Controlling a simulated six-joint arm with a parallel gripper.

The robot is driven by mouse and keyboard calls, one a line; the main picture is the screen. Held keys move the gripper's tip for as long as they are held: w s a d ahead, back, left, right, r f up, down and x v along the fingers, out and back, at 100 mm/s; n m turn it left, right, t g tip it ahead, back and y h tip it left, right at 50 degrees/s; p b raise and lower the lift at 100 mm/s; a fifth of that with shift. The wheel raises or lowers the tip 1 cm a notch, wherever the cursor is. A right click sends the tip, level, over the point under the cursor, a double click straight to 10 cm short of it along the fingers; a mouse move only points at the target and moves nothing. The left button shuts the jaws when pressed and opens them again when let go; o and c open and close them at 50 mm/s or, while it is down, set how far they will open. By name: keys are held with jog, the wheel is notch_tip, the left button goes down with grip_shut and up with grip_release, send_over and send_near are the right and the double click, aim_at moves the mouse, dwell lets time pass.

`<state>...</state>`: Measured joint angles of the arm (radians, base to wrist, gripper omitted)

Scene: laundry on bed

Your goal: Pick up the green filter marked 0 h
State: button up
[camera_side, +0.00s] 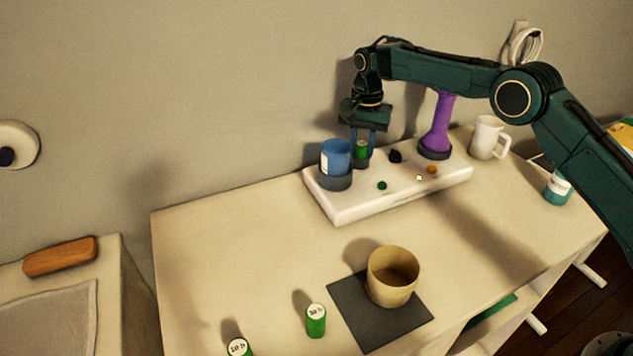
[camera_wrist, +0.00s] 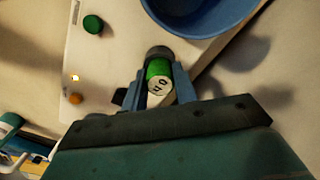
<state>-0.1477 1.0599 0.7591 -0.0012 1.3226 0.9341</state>
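The green filter (camera_side: 361,150) stands in a dark holder at the back of the white base unit (camera_side: 345,211). In the wrist view the green filter (camera_wrist: 158,72) shows its white top, with a "0" mark seen upside down. My gripper (camera_side: 363,143) points down over it from above. In the wrist view my gripper (camera_wrist: 160,88) has one finger on each side of the filter. Whether the fingers press on it or leave small gaps I cannot tell.
A blue cup (camera_side: 336,157) stands close left of the gripper; a purple upright piece (camera_side: 437,125) and white mug (camera_side: 487,138) stand right. Two other green filters (camera_side: 316,321) (camera_side: 238,346) stand in front. A beige cup (camera_side: 392,279) stands on a dark mat (camera_side: 362,333).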

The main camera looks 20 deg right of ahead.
aim_at(362, 143)
jog(key=shift+r, duration=0.1)
jog(key=shift+r, duration=4.85)
